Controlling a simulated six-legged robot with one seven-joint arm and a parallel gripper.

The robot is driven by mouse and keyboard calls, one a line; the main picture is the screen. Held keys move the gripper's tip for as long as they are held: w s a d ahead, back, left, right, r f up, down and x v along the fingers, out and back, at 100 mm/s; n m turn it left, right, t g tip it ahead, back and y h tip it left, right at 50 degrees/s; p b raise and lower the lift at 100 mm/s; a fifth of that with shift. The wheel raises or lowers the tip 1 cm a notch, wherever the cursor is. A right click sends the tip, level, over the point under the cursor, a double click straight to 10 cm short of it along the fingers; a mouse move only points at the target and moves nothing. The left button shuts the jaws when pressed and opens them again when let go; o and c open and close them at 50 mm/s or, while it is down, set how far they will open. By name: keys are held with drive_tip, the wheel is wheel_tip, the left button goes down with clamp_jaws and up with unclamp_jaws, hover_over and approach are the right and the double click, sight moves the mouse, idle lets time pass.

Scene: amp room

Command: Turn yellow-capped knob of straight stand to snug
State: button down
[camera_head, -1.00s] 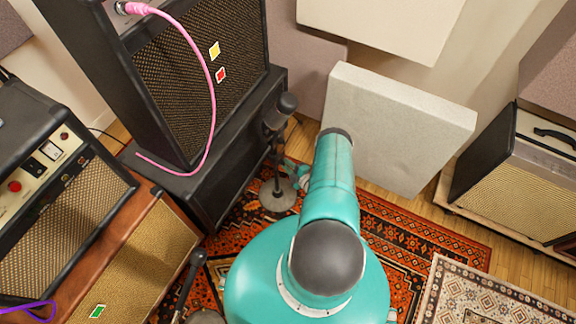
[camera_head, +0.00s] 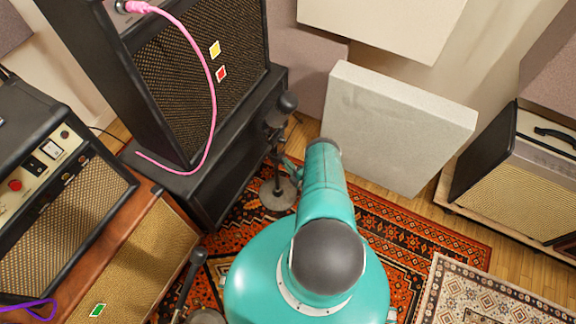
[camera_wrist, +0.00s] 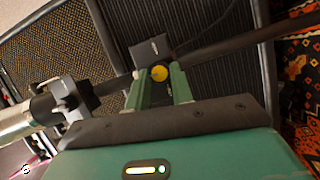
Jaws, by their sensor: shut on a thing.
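The straight stand (camera_head: 277,165) stands upright on a round base on the rug, in front of the black cabinet. Its dark microphone (camera_head: 288,102) is at the top. In the wrist view, its dark pole (camera_wrist: 235,42) crosses the picture, and the microphone with its clip (camera_wrist: 72,98) is at the left. The yellow-capped knob (camera_wrist: 159,73) sits between the green fingers of my gripper (camera_wrist: 160,82), which is shut on it. The cap's face is visible between the fingertips. In the head view my arm mostly hides the gripper beside the pole.
A black speaker cabinet (camera_head: 196,90) with a pink cable stands close behind the stand. A second microphone (camera_head: 196,257) on a stand is at the lower left, near a wooden amp (camera_head: 135,265). A pale panel (camera_head: 395,128) leans at the back. Rug to the right is clear.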

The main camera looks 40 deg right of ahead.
drive_tip(key=c, duration=1.2)
unclamp_jaws()
drive_tip(key=s, duration=1.3)
drive_tip(key=shift+s+a+r, duration=0.3)
drive_tip(key=shift+s+r, duration=0.05)
drive_tip(key=shift+s, duration=0.05)
